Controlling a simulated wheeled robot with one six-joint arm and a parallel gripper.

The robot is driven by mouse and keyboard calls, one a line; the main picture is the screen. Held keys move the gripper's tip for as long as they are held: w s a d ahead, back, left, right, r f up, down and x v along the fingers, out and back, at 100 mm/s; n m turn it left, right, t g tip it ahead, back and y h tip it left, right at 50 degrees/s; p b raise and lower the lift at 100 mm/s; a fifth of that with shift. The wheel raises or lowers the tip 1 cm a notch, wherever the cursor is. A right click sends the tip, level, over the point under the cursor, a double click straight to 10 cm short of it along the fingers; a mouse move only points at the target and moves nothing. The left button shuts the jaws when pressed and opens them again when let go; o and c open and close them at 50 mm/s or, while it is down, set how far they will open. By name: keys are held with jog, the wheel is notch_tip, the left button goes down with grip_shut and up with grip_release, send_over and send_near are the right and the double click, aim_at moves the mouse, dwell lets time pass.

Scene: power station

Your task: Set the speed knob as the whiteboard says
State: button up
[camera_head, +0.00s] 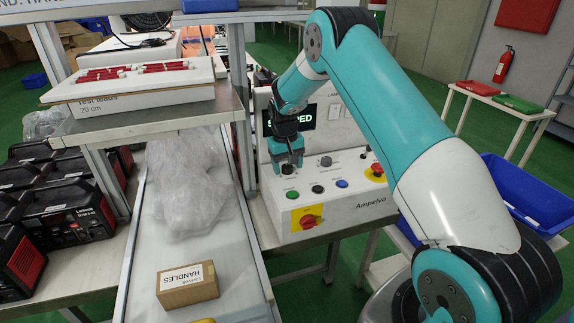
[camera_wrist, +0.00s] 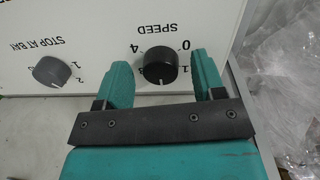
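The speed knob (camera_wrist: 158,65) is black and round, on a white panel, under the upside-down word SPEED in the wrist view. Figures 0, 1, 3 and 4 show around it; its exact setting is too small to read surely. My gripper (camera_wrist: 161,76) is open, with one teal finger on each side of the knob; I cannot tell whether they touch it. In the head view my gripper (camera_head: 287,163) is at the control box (camera_head: 340,208) and hides the knob. No readable speed setting from a whiteboard shows; a cut-off sign (camera_head: 30,6) is at the top left.
The box also has green (camera_head: 292,194) and blue (camera_head: 341,184) buttons, a red emergency stop (camera_head: 377,170) and a red switch (camera_head: 308,220). A HANDLES carton (camera_head: 188,291) is on the white conveyor.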

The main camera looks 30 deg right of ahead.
aim_at(285, 167)
notch_tip(285, 167, up, 12)
jog(key=b, duration=0.2)
jog(key=shift+a, duration=0.4)
dwell(0.5)
